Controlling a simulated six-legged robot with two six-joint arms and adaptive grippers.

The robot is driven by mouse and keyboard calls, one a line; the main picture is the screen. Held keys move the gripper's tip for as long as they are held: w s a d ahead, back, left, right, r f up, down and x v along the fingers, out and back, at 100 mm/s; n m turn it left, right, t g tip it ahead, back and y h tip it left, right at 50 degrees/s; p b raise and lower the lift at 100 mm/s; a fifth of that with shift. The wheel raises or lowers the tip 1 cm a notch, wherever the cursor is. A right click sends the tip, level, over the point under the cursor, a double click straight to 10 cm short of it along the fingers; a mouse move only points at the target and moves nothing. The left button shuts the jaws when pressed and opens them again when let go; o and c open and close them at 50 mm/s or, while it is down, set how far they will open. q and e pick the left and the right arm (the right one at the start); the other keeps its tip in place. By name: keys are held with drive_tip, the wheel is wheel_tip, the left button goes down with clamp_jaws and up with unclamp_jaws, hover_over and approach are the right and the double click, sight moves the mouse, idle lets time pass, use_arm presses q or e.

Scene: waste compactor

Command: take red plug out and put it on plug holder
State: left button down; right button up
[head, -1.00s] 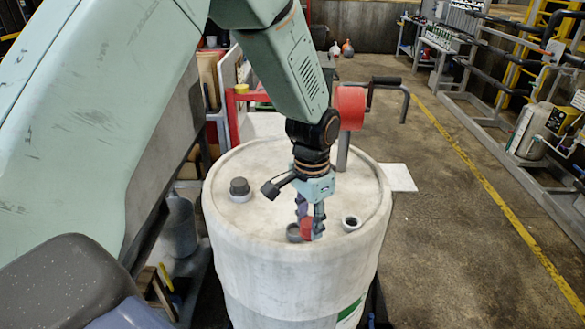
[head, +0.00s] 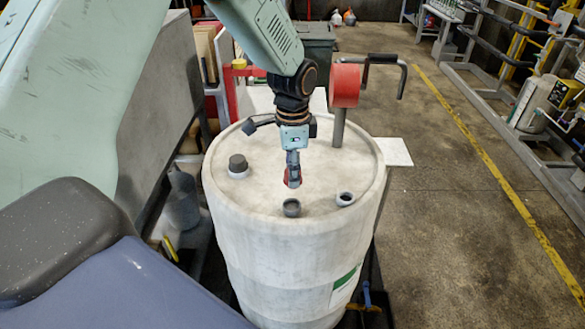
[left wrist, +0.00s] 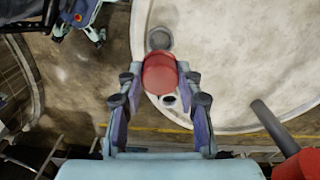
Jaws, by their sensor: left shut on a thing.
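My left gripper (head: 292,169) is shut on the red plug (head: 293,179) and holds it above the top of a white barrel (head: 270,250). In the left wrist view the plug (left wrist: 160,73) sits between the two fingertips. Below it in the head view is a grey ring-shaped fitting (head: 292,208) on the barrel lid, apart from the plug. To its right is a white-rimmed open fitting (head: 345,199). I cannot tell for sure which fitting is the plug holder. My right gripper is not in view.
A dark grey cap (head: 238,164) sits on the lid's left. A post with a red cylinder (head: 345,86) and black crank handle stands at the lid's back right. A white panel (head: 393,152) juts out right of the barrel.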

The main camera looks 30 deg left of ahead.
use_arm(q)
drive_tip(key=shift+s+a+f+b, duration=0.15)
drive_tip(key=shift+f+b, duration=0.2)
drive_tip(key=shift+f, duration=0.35)
drive_tip(key=shift+a+f+b, duration=0.1)
drive_tip(key=shift+f+b, duration=0.2)
drive_tip(key=shift+f, duration=0.4)
drive_tip(key=shift+d+f+b, duration=0.2)
drive_tip(key=shift+f+b, duration=0.5)
drive_tip(key=shift+f, duration=0.75)
drive_tip(key=shift+a, duration=0.1)
drive_tip(key=shift+a, duration=0.1)
drive_tip(key=shift+d, duration=0.2)
drive_tip(key=shift+a+p, duration=0.1)
drive_tip(key=shift+p, duration=0.25)
